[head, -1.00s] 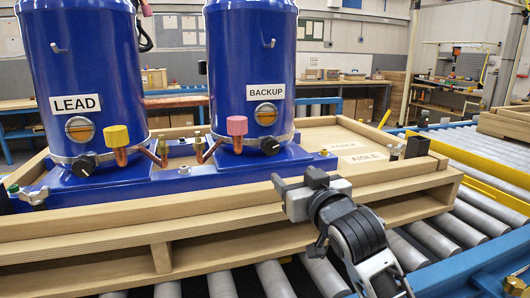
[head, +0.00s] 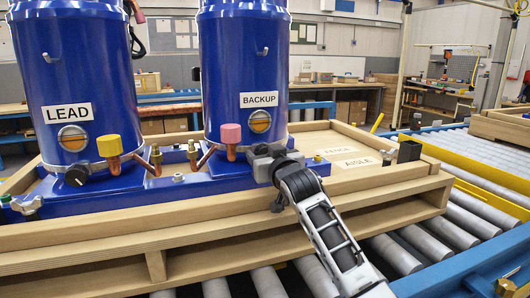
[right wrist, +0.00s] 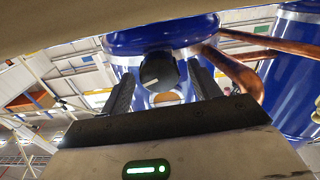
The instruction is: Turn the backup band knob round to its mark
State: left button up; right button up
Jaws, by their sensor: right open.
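The blue compressor labelled BACKUP (head: 240,55) stands upright on the blue base. My right gripper (head: 265,160) is at its lower front and hides the band knob in the head view. In the right wrist view the black backup band knob (right wrist: 158,70) lies between the two dark fingers of my right gripper (right wrist: 163,88). The fingers are open, one on each side of the knob, with gaps showing. A pale line shows on the knob; I cannot make out its mark. My left gripper is not in view.
The LEAD compressor (head: 75,60) stands to the left, with its own black knob (head: 77,175). Copper pipes with a yellow cap (head: 109,146) and a pink cap (head: 231,133) stick out nearby. The wooden pallet (head: 100,240) sits on rollers. A black block (head: 409,150) stands on its right.

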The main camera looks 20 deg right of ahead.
jog(key=shift+w, duration=0.4)
jog(key=c, duration=1)
jog(key=shift+o, duration=0.2)
